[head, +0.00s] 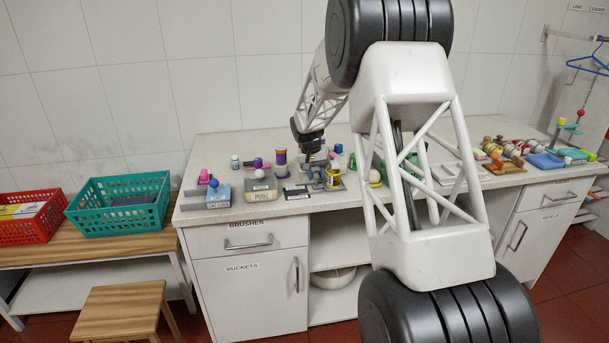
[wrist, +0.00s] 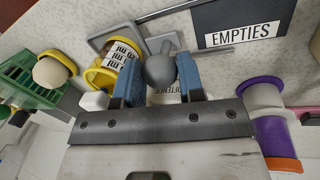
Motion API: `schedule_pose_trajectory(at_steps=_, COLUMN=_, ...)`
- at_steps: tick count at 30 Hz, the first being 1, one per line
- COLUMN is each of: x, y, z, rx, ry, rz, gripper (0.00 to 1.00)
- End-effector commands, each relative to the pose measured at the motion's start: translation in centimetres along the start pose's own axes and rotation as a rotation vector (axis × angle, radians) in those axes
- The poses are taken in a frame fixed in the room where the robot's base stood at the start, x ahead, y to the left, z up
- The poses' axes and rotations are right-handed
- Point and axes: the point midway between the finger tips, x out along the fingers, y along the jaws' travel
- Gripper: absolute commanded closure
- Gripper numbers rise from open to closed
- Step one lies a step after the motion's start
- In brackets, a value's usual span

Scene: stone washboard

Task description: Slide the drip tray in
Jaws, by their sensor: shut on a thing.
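My gripper (wrist: 159,80) has its blue fingers on either side of a grey round knob (wrist: 158,66) and is shut on it. Behind the knob lie flat grey pieces with raised rims (wrist: 122,36); the drip tray seems to be among them, but I cannot tell which part it is or how the knob joins it. In the head view my gripper (head: 313,150) is low over the middle of the worktop, and the knob is too small to make out there.
A yellow-rimmed jar (wrist: 116,70) stands close left of my fingers; it also shows in the head view (head: 333,177). A dark EMPTIES plate (wrist: 240,25) lies beyond. A purple and white spool (wrist: 265,110) stands right. A green rack (wrist: 28,85) is left. The worktop (head: 240,211) is crowded.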

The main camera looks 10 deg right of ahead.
Motion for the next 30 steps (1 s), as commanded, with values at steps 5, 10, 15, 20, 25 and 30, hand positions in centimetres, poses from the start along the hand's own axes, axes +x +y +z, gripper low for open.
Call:
schedule_pose_trajectory(at_steps=5, x=0.05, y=0.44, z=-0.12, rx=-0.001, ry=0.001, rz=0.001, gripper=1.00)
schedule_pose_trajectory(at_steps=10, x=0.07, y=0.58, z=-0.14, rx=0.000, ry=0.001, rz=0.001, gripper=1.00)
schedule_pose_trajectory(at_steps=15, x=0.08, y=0.56, z=-0.13, rx=0.001, ry=0.001, rz=0.001, gripper=0.55)
schedule_pose_trajectory(at_steps=20, x=0.08, y=0.47, z=-0.10, rx=0.000, ry=0.000, rz=0.001, gripper=0.55)
schedule_pose_trajectory(at_steps=25, x=0.07, y=0.42, z=-0.08, rx=0.000, ry=0.000, rz=0.001, gripper=0.55)
schedule_pose_trajectory(at_steps=30, x=0.00, y=0.38, z=-0.08, rx=-0.001, ry=0.000, rz=0.001, gripper=0.55)
